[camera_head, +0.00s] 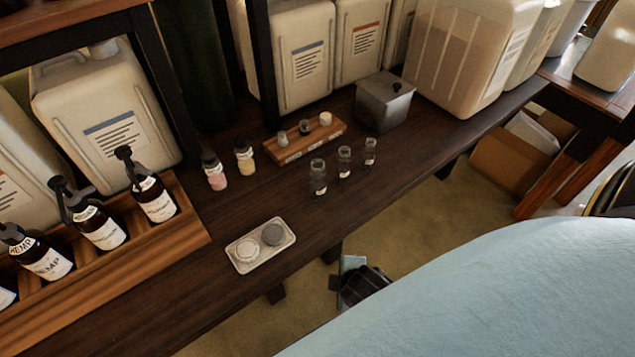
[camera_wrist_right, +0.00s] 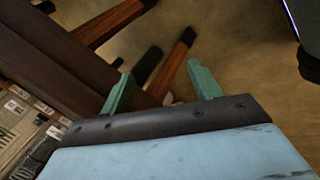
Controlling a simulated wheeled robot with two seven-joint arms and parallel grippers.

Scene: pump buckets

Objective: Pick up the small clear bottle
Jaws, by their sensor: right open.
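Three clear glass bottles stand upright in a slanting row near the front edge of the dark wooden bench in the head view. The nearest and largest-looking is a clear bottle (camera_head: 318,180), with a middle clear bottle (camera_head: 344,163) and a far clear bottle (camera_head: 370,153) behind it to the right. I cannot tell which is meant. My right gripper (camera_wrist_right: 159,70) shows in the right wrist view, its two green fingers apart and nothing between them. It is clear of the bottles, which are not in that view. My left gripper is not in view.
A small tray (camera_head: 236,264) with two round lids lies at the front edge. A pink bottle (camera_head: 215,175), a yellow bottle (camera_head: 244,160), a wooden block (camera_head: 305,142) and a grey metal box (camera_head: 384,105) stand behind. Large jugs line the back. The bench right of the bottles is clear.

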